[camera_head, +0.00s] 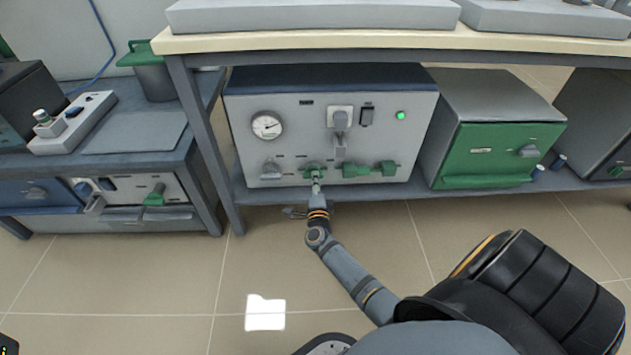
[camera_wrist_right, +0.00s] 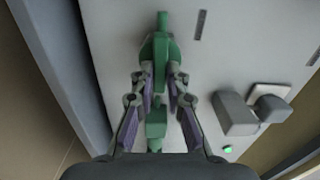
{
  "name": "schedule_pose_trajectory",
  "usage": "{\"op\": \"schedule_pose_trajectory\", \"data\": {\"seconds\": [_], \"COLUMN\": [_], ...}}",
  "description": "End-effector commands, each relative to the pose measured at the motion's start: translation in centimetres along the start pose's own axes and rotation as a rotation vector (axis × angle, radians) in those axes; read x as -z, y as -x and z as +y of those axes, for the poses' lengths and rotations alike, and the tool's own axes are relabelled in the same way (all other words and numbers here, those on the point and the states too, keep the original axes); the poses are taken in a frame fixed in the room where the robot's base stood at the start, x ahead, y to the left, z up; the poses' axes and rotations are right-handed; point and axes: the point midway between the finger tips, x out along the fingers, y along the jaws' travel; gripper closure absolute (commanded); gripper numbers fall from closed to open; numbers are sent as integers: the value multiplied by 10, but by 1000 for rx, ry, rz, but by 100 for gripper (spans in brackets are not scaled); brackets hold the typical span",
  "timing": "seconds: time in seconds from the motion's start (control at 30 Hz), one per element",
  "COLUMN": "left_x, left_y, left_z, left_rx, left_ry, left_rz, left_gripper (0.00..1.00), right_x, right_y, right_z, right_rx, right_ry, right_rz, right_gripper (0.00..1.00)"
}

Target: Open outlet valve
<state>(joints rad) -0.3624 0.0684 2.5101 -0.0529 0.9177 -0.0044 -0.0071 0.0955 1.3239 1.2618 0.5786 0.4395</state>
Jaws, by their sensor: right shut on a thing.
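A grey control box (camera_head: 330,130) on the low shelf carries green valves along the bottom of its front. My right gripper (camera_head: 315,178) reaches up to the green valve handle (camera_head: 314,171) left of the other green valves. In the right wrist view, my right gripper (camera_wrist_right: 160,85) has its fingers on either side of this green handle (camera_wrist_right: 161,48) and is shut on it. Another green part (camera_wrist_right: 156,122) shows between the finger linkages. No label says which valve is the outlet. My left gripper is not in view.
A pressure gauge (camera_head: 267,125) and a lit green lamp (camera_head: 401,115) are above. A green-fronted furnace (camera_head: 492,152) stands right.

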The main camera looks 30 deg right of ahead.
Motion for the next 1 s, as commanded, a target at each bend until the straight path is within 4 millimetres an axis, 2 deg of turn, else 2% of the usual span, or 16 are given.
{"op": "schedule_pose_trajectory", "data": {"seconds": [0.67, 0.7, 0.83, 1.0], "left_x": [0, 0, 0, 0], "left_y": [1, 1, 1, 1], "left_z": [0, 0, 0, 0], "left_rx": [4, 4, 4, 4], "left_ry": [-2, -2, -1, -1], "left_rz": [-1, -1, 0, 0], "left_gripper": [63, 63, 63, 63], "right_x": [0, 0, 0, 0], "right_y": [1, 1, 1, 0], "right_z": [2, 2, 2, 1], "right_rx": [-4, -4, -3, -2], "right_ry": [-53, -53, -53, -52], "right_rz": [0, 0, 0, 0], "right_gripper": [100, 81, 63, 63]}}
